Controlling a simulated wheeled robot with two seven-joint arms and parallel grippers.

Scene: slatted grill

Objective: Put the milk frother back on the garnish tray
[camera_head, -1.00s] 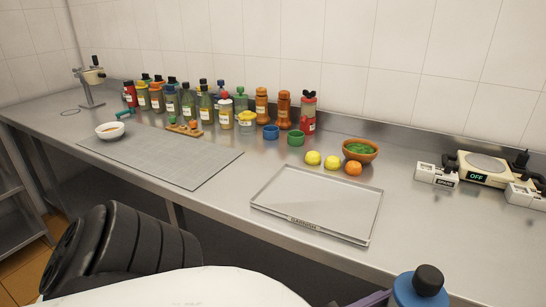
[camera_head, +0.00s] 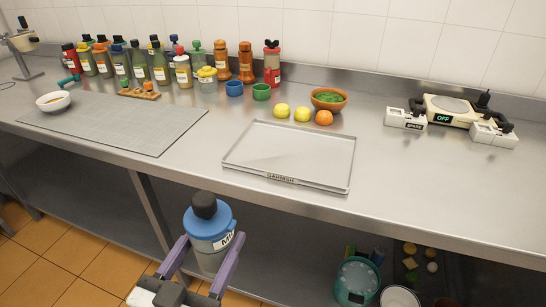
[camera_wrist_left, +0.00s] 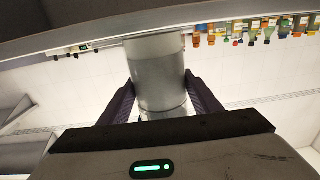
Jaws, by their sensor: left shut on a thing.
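The milk frother (camera_head: 212,222) is a grey cylinder with a blue lid, a black knob and a partly visible label starting "MI". My left gripper (camera_head: 205,256) is shut on it, with one purple finger on each side, and holds it upright in front of the counter's edge. In the left wrist view the frother's grey body (camera_wrist_left: 158,75) sits between the dark fingers of my left gripper (camera_wrist_left: 156,100). The garnish tray (camera_head: 290,158) lies empty on the counter, beyond and right of the frother. My right gripper is not in view.
Two lemons (camera_head: 282,111), an orange (camera_head: 324,118) and a bowl of greens (camera_head: 328,99) stand behind the tray. A grey mat (camera_head: 115,122) lies left of it, several bottles (camera_head: 140,62) behind. A scale (camera_head: 458,108) stands right. Below are a shelf and a teal bin (camera_head: 357,281).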

